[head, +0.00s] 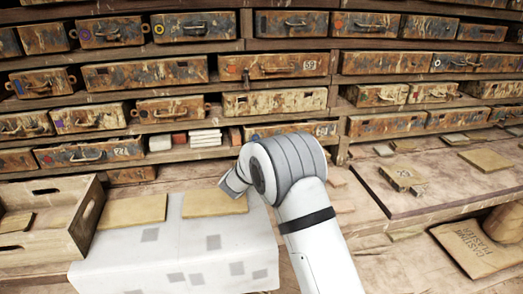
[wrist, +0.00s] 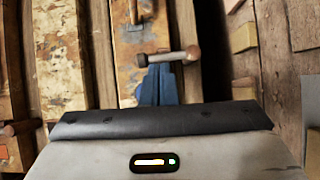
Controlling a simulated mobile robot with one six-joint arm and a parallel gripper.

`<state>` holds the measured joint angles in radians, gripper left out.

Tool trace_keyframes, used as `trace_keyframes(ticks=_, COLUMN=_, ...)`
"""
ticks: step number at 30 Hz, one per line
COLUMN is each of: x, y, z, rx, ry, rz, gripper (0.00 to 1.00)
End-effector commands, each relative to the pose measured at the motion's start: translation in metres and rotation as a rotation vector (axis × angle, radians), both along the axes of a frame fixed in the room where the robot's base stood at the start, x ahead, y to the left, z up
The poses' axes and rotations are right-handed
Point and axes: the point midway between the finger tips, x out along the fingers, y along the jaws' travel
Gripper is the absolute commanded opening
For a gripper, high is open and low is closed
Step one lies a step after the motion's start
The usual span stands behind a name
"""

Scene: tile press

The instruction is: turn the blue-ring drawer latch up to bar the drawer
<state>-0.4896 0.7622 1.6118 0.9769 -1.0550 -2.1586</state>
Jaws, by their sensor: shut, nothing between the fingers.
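In the wrist view, a latch (wrist: 166,57) shows as a pale metal bar with a brown rounded knob at its right end. It lies across the edge of a worn, orange-brown drawer front (wrist: 128,75). My gripper (wrist: 158,72) has its blue fingers shut and empty, with their tips close to the bar; I cannot tell whether they touch it.
The head view shows rows of painted drawers (head: 145,73) on wooden shelves. A wooden crate (head: 88,212) stands at left, beside a pale cloth (head: 180,262) with tan tiles (head: 132,211). A raised board (head: 440,190) with tiles lies at right. Wooden blocks (wrist: 243,37) sit right of the latch.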

Motion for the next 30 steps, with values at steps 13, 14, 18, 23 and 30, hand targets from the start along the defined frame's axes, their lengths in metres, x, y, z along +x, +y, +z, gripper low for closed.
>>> trace_keyframes(ticks=13, x=-0.059, y=0.049, z=-0.004, rx=-0.001, ry=0.001, rz=0.001, gripper=0.0)
trace_keyframes(ticks=14, x=-0.065, y=0.05, z=-0.003, rx=-0.001, ry=0.0, rz=0.0, gripper=0.0)
trace_keyframes(ticks=18, x=-0.087, y=0.055, z=-0.003, rx=0.0, ry=0.0, rz=-0.004, gripper=0.0)
trace_keyframes(ticks=23, x=-0.101, y=0.059, z=-0.003, rx=0.001, ry=0.001, rz=-0.007, gripper=0.0)
trace_keyframes(ticks=30, x=-0.096, y=0.041, z=0.025, rx=0.207, ry=0.026, rz=0.094, gripper=0.0)
